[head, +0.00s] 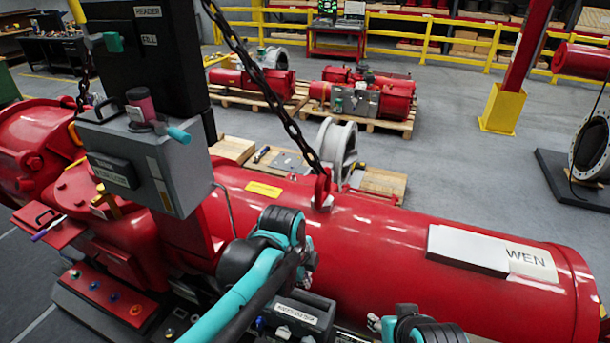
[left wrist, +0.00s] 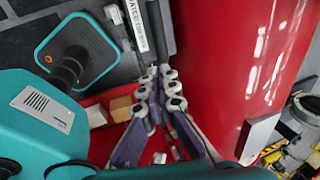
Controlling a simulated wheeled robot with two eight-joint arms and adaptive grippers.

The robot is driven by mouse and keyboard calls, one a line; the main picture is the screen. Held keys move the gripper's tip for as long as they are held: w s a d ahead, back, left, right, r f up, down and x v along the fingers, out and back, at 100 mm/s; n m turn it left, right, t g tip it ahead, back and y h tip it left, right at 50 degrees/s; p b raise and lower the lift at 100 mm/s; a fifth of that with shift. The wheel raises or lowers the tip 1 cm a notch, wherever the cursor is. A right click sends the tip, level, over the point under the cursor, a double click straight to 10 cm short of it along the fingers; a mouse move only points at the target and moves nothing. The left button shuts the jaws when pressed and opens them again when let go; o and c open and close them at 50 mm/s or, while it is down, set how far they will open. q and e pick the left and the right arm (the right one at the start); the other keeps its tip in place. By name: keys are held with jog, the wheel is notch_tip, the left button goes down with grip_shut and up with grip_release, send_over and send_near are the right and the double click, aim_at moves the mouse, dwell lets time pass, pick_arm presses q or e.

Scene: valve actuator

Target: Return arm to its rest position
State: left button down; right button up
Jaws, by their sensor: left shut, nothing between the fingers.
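My left arm comes in from the lower left of the head view and bends at a teal and black joint. My left gripper (head: 308,262) is partly hidden beside that joint, in front of the long red cylinder (head: 400,250). In the left wrist view, the fingers of my left gripper (left wrist: 160,76) are shut together and hold nothing. The red cylinder (left wrist: 225,60) stands to their right there, apart from them as far as I can tell. At the bottom edge of the head view, part of my right arm shows with small pale parts of the right gripper (head: 375,322); its jaws are unclear.
A grey control box (head: 150,160) and a hanging chain (head: 255,75) stand close to the left arm. A labelled dark box (head: 297,313) lies below it. Pallets with red actuators (head: 365,95) stand behind on open floor.

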pick_arm(q)
jog(key=s+a+f+n+t+b, duration=0.1)
jog(key=s+a+f+n+b, duration=0.2)
jog(key=a+f+n+b, duration=0.3)
jog(key=s+a+f+n+t+y+b, duration=0.1)
jog(key=s+a+f+n+b, duration=0.3)
jog(key=n, duration=0.5)
jog(key=s+a+f+n+t+b, duration=0.2)
jog(key=s+a+f+n+b, duration=0.1)
jog(key=a+f+n+b, duration=0.4)
notch_tip(320, 180, down, 2)
jog(key=shift+s+a+f+t+y+b, duration=0.1)
jog(key=shift+s+a+t+y+b, duration=0.25)
jog(key=shift+b, duration=0.6)
pick_arm(e)
notch_tip(320, 180, down, 19)
pick_arm(q)
jog(key=shift+w+a, duration=0.1)
jog(key=shift+w, duration=0.05)
